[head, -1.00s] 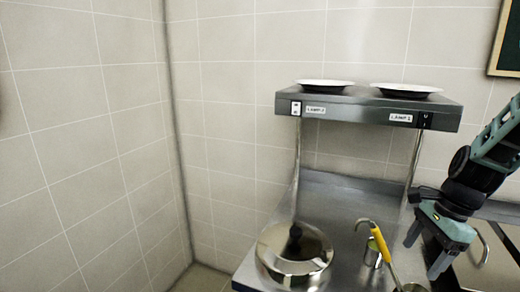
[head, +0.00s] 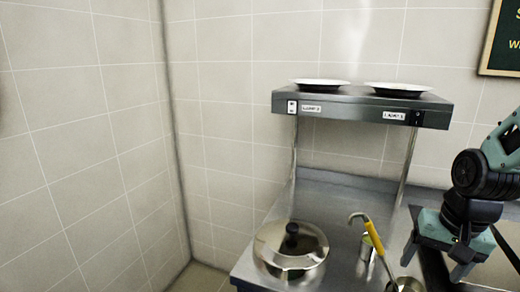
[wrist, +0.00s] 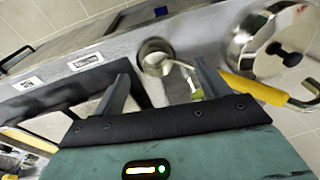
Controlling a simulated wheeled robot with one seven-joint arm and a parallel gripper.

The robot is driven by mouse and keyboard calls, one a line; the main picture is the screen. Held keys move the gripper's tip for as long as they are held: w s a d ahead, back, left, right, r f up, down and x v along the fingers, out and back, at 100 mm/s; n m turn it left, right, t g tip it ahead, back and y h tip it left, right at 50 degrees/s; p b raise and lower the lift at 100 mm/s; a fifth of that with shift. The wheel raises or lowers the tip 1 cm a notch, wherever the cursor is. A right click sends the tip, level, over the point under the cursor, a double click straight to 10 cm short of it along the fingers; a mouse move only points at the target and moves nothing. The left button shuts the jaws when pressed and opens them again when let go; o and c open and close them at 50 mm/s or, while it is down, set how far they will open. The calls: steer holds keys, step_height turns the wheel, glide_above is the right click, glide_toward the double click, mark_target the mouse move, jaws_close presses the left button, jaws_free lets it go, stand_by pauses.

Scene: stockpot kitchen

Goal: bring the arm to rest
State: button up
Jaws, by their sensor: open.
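My gripper (head: 436,262) is at the right of the head view, pointing down beside the steel counter, with its two fingers apart. In the wrist view my gripper (wrist: 160,88) shows its fingers spread with nothing held between them. A ladle with a yellow handle (head: 376,240) stands left of my gripper in the head view, and its handle (wrist: 252,90) crosses the right side of the wrist view. The ladle and my gripper look apart.
A lidded steel pot (head: 290,262) stands on the counter (head: 335,215). A heat-lamp shelf (head: 355,108) carrying two white-rimmed plates (head: 320,84) rises behind it. A small steel cup (wrist: 155,56) shows in the wrist view. A dark board (head: 502,40) hangs at upper right.

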steer(key=s+a+r+n+g, duration=0.1)
steer(key=s+a+r+n, duration=0.2)
steer(key=s+a+n, duration=0.9)
steer(key=s+a, duration=0.3)
steer(key=a, duration=0.4)
steer(key=shift+s+n+g, duration=0.2)
steer(key=shift+n+g, duration=0.1)
steer(key=shift+g, duration=0.1)
